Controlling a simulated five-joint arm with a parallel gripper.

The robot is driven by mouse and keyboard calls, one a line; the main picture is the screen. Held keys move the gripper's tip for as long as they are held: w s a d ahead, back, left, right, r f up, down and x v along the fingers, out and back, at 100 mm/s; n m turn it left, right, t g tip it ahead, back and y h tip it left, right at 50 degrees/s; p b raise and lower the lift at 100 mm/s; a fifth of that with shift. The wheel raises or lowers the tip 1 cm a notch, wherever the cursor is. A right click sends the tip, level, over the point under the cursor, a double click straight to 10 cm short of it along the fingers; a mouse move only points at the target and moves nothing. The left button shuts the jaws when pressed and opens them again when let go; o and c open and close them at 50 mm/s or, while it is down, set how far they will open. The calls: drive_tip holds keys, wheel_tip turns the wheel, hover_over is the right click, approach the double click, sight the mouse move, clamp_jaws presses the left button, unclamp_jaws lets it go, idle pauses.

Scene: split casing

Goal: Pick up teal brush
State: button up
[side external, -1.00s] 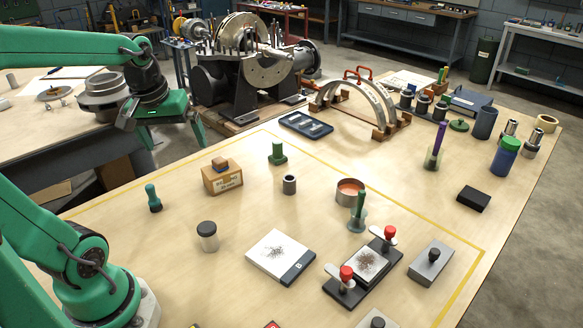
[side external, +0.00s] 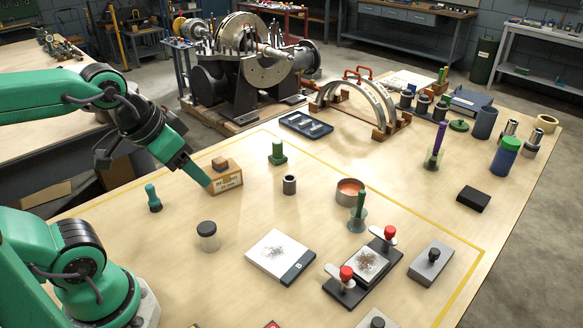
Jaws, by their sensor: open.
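The teal brush (side external: 153,197) stands upright on the wooden bench at the left, with a rounded teal handle and a dark lower end. My gripper (side external: 155,174) is open and empty, tilted down above and behind the brush in the picture. Its long green finger reaches down to the right and its tip overlaps the left edge of a cardboard box (side external: 229,181); I cannot tell whether they touch. Its dark jaw hangs on the left side. The brush is fully visible and apart from the gripper.
A dark-lidded jar (side external: 207,236) stands right of and in front of the brush. A green stamp-like piece (side external: 278,153), a metal cylinder (side external: 289,184) and a white plate (side external: 276,255) lie further right. Bare bench surrounds the brush.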

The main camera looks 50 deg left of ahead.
idle(0.3)
drive_tip(key=m+g+y, duration=0.1)
drive_tip(key=m+g, duration=0.1)
drive_tip(key=g, duration=0.2)
approach(150, 185)
drive_tip(key=w+d, duration=0.5)
drive_tip(key=d, duration=0.2)
drive_tip(key=shift+m+g+h, duration=0.5)
drive_tip(key=shift+m+g, duration=0.2)
drive_tip(key=shift+g, duration=0.1)
drive_tip(key=s+a+f, duration=0.1)
drive_tip(key=a+f, duration=0.1)
drive_tip(key=s+a+f, duration=0.1)
drive_tip(key=a+f, duration=0.1)
drive_tip(key=s+a+f, duration=0.1)
drive_tip(key=a+f, duration=0.1)
drive_tip(key=a, duration=0.1)
drive_tip(key=shift+s+a+f, duration=0.1)
drive_tip(key=shift+a+f, duration=0.05)
drive_tip(key=shift+f, duration=0.1)
drive_tip(key=shift+s+a+f, duration=0.2)
drive_tip(key=shift+a+f, duration=0.05)
drive_tip(key=shift+f, duration=1.3)
